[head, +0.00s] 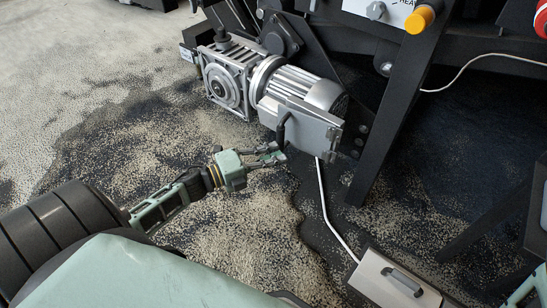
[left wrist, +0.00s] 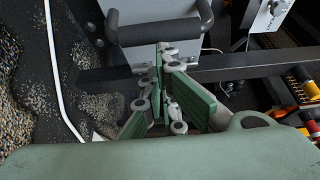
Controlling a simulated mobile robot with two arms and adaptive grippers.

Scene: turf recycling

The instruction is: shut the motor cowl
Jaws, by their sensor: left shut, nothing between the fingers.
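The motor cowl (head: 318,132) is a grey metal panel on the near side of the finned motor, with a black bar handle (head: 281,130) at its left. The motor's silver fins show above the panel; I cannot tell how far the cowl stands open. In the left wrist view the handle (left wrist: 132,35) crosses in front of the grey panel (left wrist: 133,13). My left gripper (head: 276,153) is shut and empty, its tips close by the handle's lower end.
A gearbox (head: 226,85) adjoins the motor on the left. A dark frame leg (head: 388,120) stands right of the cowl. A white cable (head: 329,210) runs down to a pale box with a handle (head: 392,283). Granule-strewn floor (head: 150,145) lies open to the left.

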